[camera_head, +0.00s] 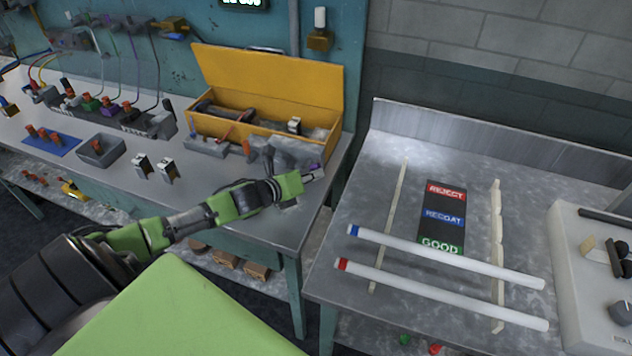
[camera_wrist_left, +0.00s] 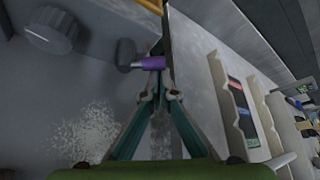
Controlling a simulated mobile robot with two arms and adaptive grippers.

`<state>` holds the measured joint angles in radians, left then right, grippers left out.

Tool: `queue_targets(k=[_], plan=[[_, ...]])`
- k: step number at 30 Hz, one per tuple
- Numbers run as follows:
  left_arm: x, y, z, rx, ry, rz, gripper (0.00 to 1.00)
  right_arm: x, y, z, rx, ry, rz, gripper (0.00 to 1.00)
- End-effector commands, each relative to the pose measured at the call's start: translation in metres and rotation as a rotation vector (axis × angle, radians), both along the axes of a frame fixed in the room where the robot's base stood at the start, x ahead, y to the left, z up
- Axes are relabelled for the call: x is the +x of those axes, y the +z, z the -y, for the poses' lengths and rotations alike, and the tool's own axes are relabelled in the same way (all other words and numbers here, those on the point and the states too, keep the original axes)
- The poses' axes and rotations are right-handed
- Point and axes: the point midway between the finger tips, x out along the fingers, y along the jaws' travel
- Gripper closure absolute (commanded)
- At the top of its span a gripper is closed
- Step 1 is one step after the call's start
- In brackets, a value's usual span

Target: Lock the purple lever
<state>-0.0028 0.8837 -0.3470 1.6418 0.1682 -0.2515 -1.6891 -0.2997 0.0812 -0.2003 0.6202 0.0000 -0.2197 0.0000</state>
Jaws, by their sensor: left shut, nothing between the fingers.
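My right gripper is not in view.
A yellow toolbox (camera_head: 262,85) with its lid up stands behind the device. The steel table (camera_head: 370,190) on the right bears two white tubes (camera_head: 440,256) and a REJECT/RECOAT/GOOD board (camera_head: 443,215). A gap separates the two tables. A grey knob (camera_wrist_left: 52,30) shows near the lever.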

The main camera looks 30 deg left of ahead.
Motion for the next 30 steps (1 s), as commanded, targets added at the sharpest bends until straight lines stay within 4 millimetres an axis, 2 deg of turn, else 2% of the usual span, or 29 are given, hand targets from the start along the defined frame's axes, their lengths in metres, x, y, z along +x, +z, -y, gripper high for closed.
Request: queue_targets(k=[21, 30], plan=[[-0.005, 0.017, -0.02, -0.65, 0.002, 0.156, 1.0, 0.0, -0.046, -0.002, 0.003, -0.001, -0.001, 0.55], [-0.007, 0.022, -0.028, -0.84, 0.002, 0.201, 1.0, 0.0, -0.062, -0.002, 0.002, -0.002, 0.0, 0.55]])
